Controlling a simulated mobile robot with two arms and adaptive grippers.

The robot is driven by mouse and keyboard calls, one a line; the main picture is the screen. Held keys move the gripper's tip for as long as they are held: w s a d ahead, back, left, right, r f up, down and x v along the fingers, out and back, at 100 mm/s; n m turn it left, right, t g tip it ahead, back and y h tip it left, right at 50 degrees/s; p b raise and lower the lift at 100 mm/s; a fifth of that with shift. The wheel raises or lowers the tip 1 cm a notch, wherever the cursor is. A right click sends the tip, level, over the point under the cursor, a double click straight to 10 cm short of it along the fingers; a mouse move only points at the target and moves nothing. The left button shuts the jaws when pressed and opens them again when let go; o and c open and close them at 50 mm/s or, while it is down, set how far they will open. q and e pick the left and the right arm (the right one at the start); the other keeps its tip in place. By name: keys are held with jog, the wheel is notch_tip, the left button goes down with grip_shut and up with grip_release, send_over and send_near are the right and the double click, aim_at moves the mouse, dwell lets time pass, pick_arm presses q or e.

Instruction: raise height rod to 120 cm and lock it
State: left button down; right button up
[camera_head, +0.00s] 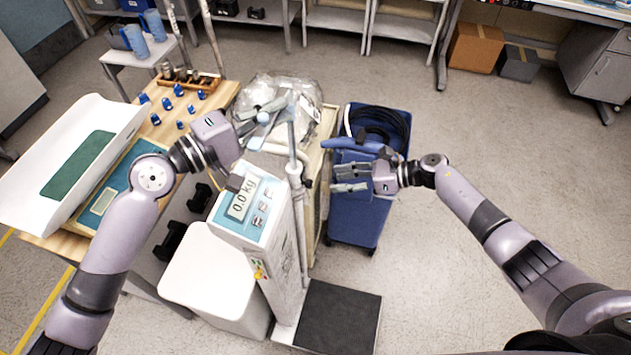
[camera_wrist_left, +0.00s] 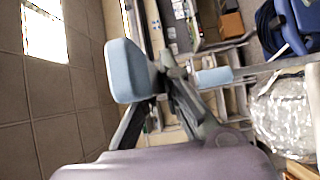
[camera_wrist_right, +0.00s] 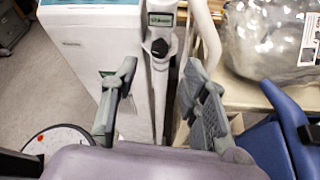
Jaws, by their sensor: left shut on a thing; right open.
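The scale (camera_head: 240,212) stands in the middle, its display reading 0.0 kg. Its height rod (camera_head: 292,135) rises upright from the column behind the display. My left gripper (camera_head: 264,120) is shut on the light-blue headpiece at the rod's top; the left wrist view shows a light-blue block (camera_wrist_left: 130,70) and a short light-blue piece (camera_wrist_left: 214,77) by the fingers. My right gripper (camera_head: 350,178) is open and empty, to the right of the column. In the right wrist view a black lock knob (camera_wrist_right: 158,47) sits on the column beyond the open fingers, below a small display (camera_wrist_right: 161,20).
A blue cart (camera_head: 358,215) with a black hose stands right of the column. A clear plastic bag (camera_head: 275,95) lies behind the rod. A wooden table (camera_head: 150,130) with a baby scale is at left. Floor at right is clear.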

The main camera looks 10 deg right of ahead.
aim_at(309, 184)
jog(key=x, duration=0.8)
jog(key=shift+d, duration=0.1)
grip_shut()
